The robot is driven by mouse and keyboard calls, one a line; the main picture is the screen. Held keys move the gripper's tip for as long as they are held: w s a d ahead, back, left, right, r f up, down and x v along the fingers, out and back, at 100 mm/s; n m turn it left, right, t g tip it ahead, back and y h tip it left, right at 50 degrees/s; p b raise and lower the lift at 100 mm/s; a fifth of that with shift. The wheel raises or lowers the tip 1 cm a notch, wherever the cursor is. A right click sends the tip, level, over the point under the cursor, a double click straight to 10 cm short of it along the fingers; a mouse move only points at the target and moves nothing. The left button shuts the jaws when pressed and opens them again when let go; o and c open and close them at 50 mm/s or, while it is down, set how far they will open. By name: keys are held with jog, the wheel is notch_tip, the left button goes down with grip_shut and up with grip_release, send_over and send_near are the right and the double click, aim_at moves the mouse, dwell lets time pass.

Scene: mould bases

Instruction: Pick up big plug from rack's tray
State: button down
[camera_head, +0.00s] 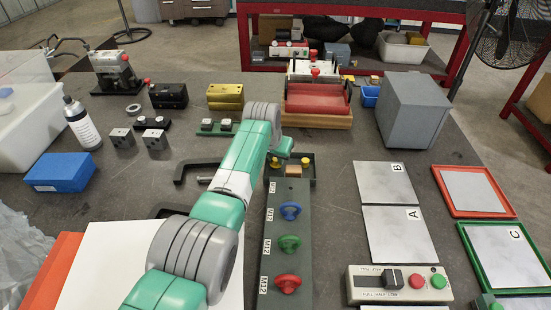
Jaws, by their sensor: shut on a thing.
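The long dark rack (268,262) runs down the middle of the table. It bears a blue ring (290,211), a green ring (289,244) and a red ring (287,284) beside printed labels. At its far end is a dark green tray (309,184) with a brass-coloured block (292,169) and a small yellow-topped piece (305,161). My gripper (281,153) is over the tray's left part, mostly hidden by my arm. It is shut on a plug with yellow showing (275,163). I cannot tell whether this plug is clear of the tray.
A red fixture (317,100) stands behind the tray, with a grey box (412,110) to its right. Plates A (402,230) and B (384,181) lie to the right. A button box (400,284) is at front right. A black handle (193,168) lies left of the tray.

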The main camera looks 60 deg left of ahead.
aim_at(275, 159)
notch_tip(275, 159, up, 4)
jog(key=p, duration=0.2)
jog(key=shift+p, duration=0.4)
jog(key=p, duration=0.4)
jog(key=shift+s+d+r, duration=0.2)
jog(key=shift+s, duration=0.2)
jog(key=s+p, duration=0.1)
jog(key=p, duration=0.2)
jog(key=s+d+p, duration=0.1)
jog(key=p, duration=0.2)
jog(key=shift+d+r, duration=0.15)
jog(key=s+d+p, duration=0.2)
jog(key=s+p, duration=0.1)
jog(key=p, duration=0.3)
jog(key=s+d+p, duration=0.2)
jog(key=s+p, duration=0.1)
jog(key=p, duration=0.3)
jog(key=s+d+p, duration=0.2)
jog(key=s+p, duration=0.1)
jog(key=p, duration=0.2)
jog(key=shift+s+r+p, duration=0.25)
jog(key=shift+s+p, duration=0.05)
jog(key=shift+p, duration=0.1)
jog(key=shift+s+d+f+p, duration=0.3)
jog(key=shift+s+d+p, duration=0.15)
jog(key=shift+s, duration=0.1)
